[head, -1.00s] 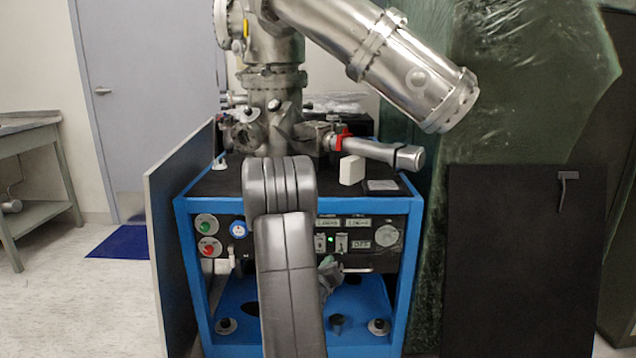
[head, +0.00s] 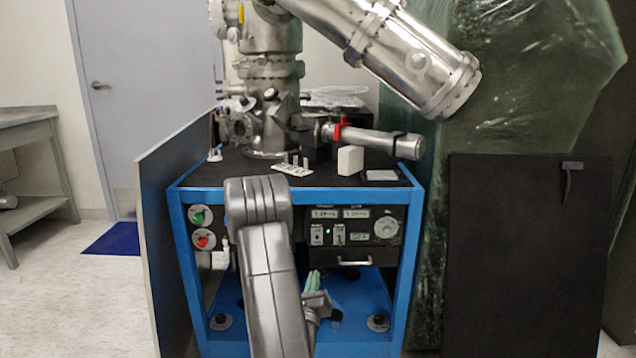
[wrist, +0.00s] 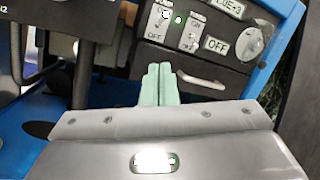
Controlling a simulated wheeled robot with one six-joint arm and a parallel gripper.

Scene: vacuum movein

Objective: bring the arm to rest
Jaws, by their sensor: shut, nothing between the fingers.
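My gripper (head: 315,282) shows in the head view beside my grey arm, in front of the open lower part of the blue-framed cart (head: 180,240). Its pale green fingers are together and empty. In the wrist view the fingers (wrist: 160,84) point toward the cart's black control panel (wrist: 205,50) and its drawer handle, apart from them as far as I can tell. My arm is folded in front of the cart and hides part of the panel and lower shelf.
A steel vacuum chamber (head: 270,105) stands on the cart, with a white block (head: 350,160) and a small rack of pegs (head: 293,168) on top. A dark panel (head: 525,250) stands at right, a grey board (head: 172,230) at left.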

